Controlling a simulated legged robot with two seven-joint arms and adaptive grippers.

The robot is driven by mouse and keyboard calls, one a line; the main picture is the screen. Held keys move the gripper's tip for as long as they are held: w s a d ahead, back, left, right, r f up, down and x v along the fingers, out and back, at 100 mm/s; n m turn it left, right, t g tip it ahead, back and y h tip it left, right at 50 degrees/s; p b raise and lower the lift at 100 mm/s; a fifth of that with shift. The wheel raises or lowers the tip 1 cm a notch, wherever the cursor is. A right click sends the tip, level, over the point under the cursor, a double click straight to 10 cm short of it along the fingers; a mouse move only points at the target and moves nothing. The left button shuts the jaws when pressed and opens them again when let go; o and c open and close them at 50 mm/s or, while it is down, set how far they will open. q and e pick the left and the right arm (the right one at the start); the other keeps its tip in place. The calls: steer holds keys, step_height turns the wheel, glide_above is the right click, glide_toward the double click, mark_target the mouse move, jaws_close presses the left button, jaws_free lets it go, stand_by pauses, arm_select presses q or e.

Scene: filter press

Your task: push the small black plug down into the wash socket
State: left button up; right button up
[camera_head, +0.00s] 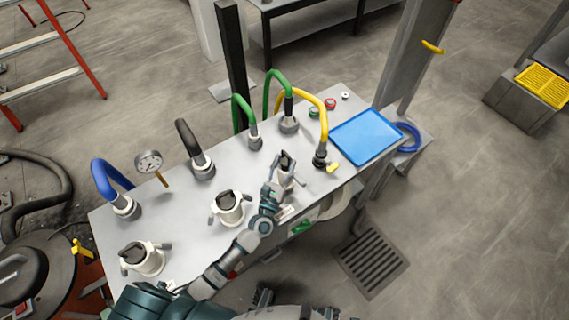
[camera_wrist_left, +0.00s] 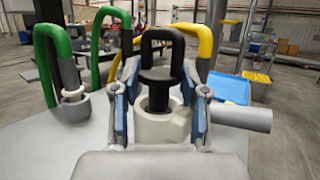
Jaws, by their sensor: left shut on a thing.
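The small black plug (camera_wrist_left: 161,82) has a looped handle and stands upright in the wrist view, its lower stem inside the mouth of a white socket (camera_wrist_left: 160,128). My left gripper (camera_wrist_left: 160,92) has a finger on each side of the plug and is shut on it. In the head view the left gripper (camera_head: 284,170) is over the rightmost white socket, near the front edge of the grey bench. The plug (camera_head: 287,157) is partly hidden there by the fingers. How deep it sits cannot be told. My right gripper is not in view.
Two more white sockets with black handles (camera_head: 228,204) (camera_head: 142,258) stand to the left on the bench (camera_head: 185,225). Behind are blue, black, green and yellow (camera_head: 318,112) hoses and a gauge (camera_head: 149,162). A blue tray (camera_head: 366,137) lies at the right.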

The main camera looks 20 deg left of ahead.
arm_select(q)
steer(key=o, duration=1.2)
